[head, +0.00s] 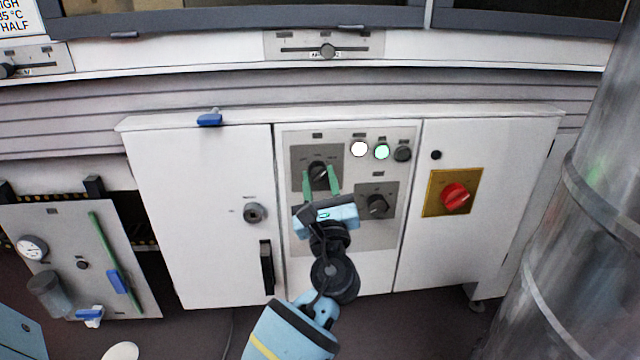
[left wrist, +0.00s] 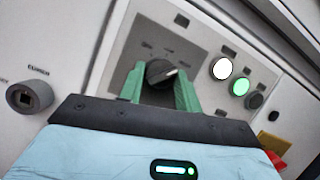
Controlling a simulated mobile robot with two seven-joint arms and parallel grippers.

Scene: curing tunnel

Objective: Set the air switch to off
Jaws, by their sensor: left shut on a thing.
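A black rotary switch knob (head: 318,170) sits on a grey plate in the upper left of the middle cabinet panel. It also shows in the left wrist view (left wrist: 160,73), its pale mark pointing to the right. The labels around it are too small to read, so I cannot confirm that it is the air switch. My left gripper (head: 320,178) has its green fingers on either side of this knob and is shut on it. In the left wrist view the fingers (left wrist: 160,88) flank the knob. My right gripper is not in view.
A second black knob (head: 377,205) is at lower right. A white lamp (head: 359,148) and a green lamp (head: 382,152) are lit above. A red switch (head: 456,196) is on the right door, a key switch (head: 253,213) on the left door. A metal column (head: 570,230) stands at right.

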